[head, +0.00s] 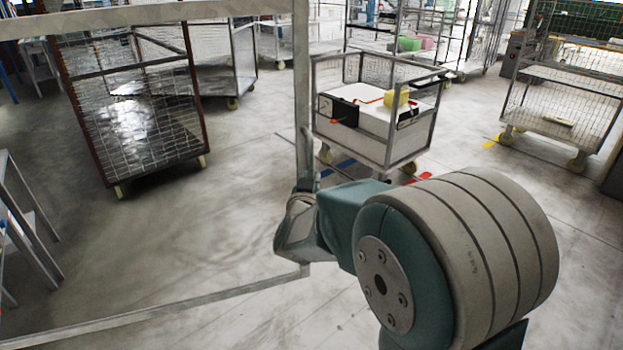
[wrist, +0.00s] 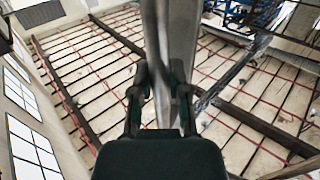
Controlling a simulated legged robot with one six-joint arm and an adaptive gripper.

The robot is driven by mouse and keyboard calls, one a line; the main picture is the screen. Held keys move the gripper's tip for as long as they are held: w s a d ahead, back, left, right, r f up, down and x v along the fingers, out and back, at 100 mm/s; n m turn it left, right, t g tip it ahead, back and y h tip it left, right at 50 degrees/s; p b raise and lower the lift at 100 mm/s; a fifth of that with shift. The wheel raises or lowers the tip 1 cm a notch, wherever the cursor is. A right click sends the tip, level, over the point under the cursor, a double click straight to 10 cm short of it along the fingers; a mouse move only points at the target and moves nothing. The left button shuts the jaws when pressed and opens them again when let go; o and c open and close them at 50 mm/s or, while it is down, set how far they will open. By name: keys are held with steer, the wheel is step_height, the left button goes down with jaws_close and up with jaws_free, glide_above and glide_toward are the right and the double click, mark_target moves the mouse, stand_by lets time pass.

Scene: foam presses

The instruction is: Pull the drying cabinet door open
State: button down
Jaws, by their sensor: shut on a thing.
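The drying cabinet door (head: 302,100) appears as a pale metal frame across the left of the head view, with a top rail, an upright post and a bottom rail. Its middle is see-through to the floor behind. My gripper (head: 299,197) is at the lower part of the upright post. In the wrist view, the fingers of my gripper (wrist: 164,82) lie on both sides of the grey metal post (wrist: 180,38) and are shut on it. The fingertips are partly hidden in the head view, and I cannot make out a separate handle.
A wire cart (head: 135,110) with brown posts stands beyond the frame. A white box cart (head: 372,130) carries black and yellow items right of the post. Another cage cart (head: 565,95) stands at far right. Grey legs (head: 25,230) show at left. Open floor (head: 220,220) lies between.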

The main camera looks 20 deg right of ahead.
steer(key=shift+r, duration=0.1)
steer(key=c, duration=0.6)
jaws_free()
steer(key=shift+a, duration=0.1)
steer(key=v, duration=1.2)
steer(key=shift+w+a, duration=0.1)
